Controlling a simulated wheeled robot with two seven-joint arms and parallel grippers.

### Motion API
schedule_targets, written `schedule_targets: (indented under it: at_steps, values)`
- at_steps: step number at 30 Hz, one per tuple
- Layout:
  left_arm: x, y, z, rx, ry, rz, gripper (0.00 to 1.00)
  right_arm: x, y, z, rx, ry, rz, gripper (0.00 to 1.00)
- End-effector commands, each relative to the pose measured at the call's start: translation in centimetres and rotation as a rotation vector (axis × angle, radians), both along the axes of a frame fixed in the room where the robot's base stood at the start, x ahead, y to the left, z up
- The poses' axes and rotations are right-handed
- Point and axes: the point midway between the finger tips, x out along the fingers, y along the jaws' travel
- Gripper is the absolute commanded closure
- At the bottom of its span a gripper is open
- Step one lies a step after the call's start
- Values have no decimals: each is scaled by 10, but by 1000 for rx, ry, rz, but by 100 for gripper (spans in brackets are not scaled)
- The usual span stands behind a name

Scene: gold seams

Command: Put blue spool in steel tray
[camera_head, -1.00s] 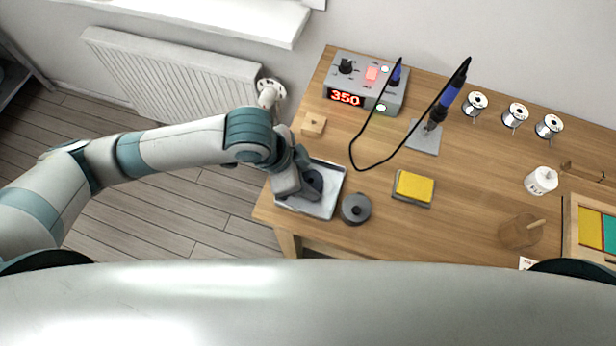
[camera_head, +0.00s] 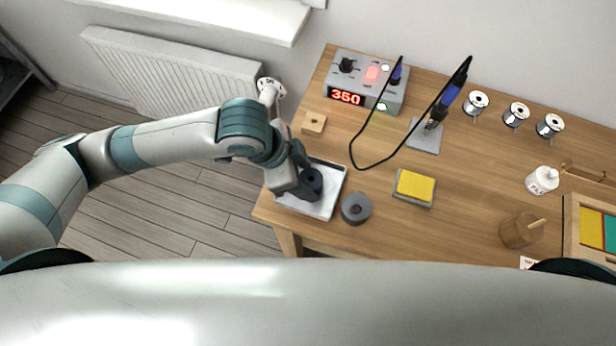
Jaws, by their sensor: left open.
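The dark blue spool (camera_head: 313,180) is at the steel tray (camera_head: 322,210), over its floor. My left gripper (camera_head: 304,178) is open right beside the spool, at its left. The gripper hides part of the spool and the tray's left side. I cannot tell whether the fingers touch the spool. My right gripper is not in view.
A dark grey ring-shaped roll (camera_head: 356,208) lies just right of the tray. A yellow sponge (camera_head: 414,186), a soldering station (camera_head: 366,80) with a looping cable and a small wooden block (camera_head: 314,123) are nearby. The table's front left edge is close to the tray.

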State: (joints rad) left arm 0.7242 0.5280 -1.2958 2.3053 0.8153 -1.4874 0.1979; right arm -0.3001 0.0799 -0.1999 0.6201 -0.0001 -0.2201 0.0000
Motion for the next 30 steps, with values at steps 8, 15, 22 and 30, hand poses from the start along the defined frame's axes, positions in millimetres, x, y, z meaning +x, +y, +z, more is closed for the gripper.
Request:
schedule_targets:
  at_steps: [8, 15, 22, 30]
  values:
    - [-3, 18, 44, -2, -6, -2, 45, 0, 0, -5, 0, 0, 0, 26]
    - [-5, 32, 79, -1, -5, 0, 45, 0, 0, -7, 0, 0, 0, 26]
    - [-7, 38, 94, -1, -1, -1, 45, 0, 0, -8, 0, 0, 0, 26]
    - [-8, 38, 95, 0, -1, -1, 45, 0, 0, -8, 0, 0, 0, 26]
